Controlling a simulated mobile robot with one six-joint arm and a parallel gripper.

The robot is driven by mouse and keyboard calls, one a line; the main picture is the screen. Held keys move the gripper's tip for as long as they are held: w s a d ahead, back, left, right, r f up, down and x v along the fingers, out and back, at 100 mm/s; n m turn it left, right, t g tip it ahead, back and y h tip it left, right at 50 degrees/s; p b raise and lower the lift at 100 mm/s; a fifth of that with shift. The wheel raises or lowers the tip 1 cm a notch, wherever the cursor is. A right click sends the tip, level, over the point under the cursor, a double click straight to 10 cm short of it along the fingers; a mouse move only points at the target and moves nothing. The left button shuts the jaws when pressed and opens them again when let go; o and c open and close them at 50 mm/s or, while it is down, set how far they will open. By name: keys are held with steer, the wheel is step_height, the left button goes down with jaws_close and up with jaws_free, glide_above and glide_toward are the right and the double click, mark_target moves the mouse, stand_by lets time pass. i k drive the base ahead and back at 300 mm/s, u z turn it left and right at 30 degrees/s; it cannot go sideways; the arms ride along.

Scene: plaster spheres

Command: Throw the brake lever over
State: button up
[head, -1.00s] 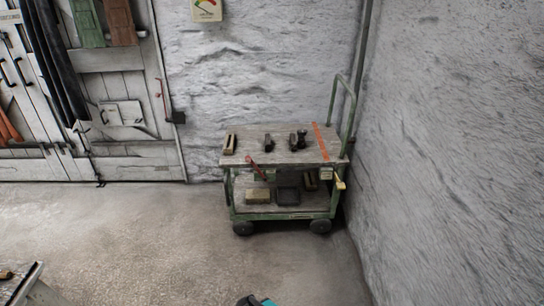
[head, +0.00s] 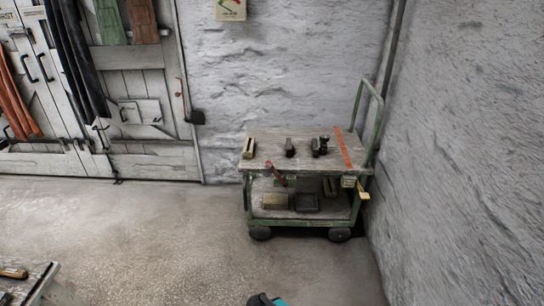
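A green-framed cart (head: 251,207) with a worn wooden top stands against the back wall, close to the right-hand wall. A red lever (head: 276,173) slants up to the left at the front of the cart, just below the top. A pale yellow handle (head: 361,189) sticks out at the cart's right front corner. I cannot tell for sure which of these is the brake lever. My gripper (head: 265,300) shows only as a teal and black piece at the bottom edge, well apart from the cart. Its fingers cannot be made out.
Several small blocks and dark items lie on the cart top, beside an orange stripe (head: 343,149). The lower shelf holds a tan block (head: 275,201) and a dark tray (head: 307,203). A bench corner (head: 33,278) juts in at lower left. The floor before the cart is clear.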

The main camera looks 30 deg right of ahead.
mark_target(269, 164)
steer(key=z, duration=0.05)
steer(key=i, duration=1.25)
steer(key=u, duration=0.45)
